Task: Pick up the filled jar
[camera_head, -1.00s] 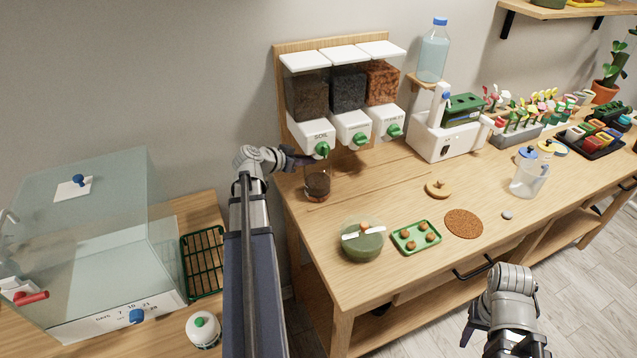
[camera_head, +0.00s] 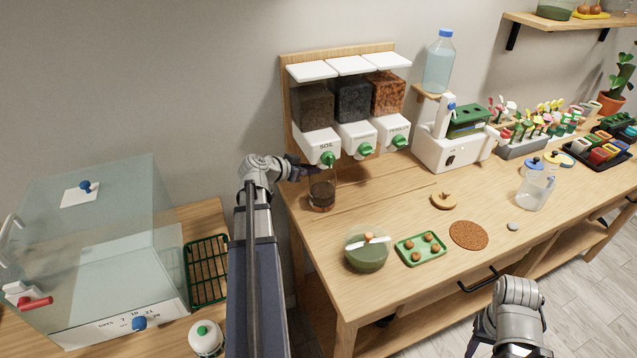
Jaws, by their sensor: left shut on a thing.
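The filled jar (camera_head: 321,195) is a clear jar with dark soil in its lower part. It stands on the wooden bench below the soil dispenser, or very slightly above it; I cannot tell which. My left gripper (camera_head: 312,173) is at the jar's upper part, coming from the left, and is shut on it. The dark fingers partly hide the jar's rim. My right gripper (camera_head: 478,343) hangs low at the bottom right, in front of the bench, away from everything; its fingertips are partly hidden by the wrist.
The soil dispenser's green knob (camera_head: 328,158) is just above the jar. A green bowl (camera_head: 367,254), a green tray (camera_head: 421,248) with bulbs and a cork mat (camera_head: 468,235) lie to the right. A glass case (camera_head: 100,240) and green rack (camera_head: 207,270) are on the left.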

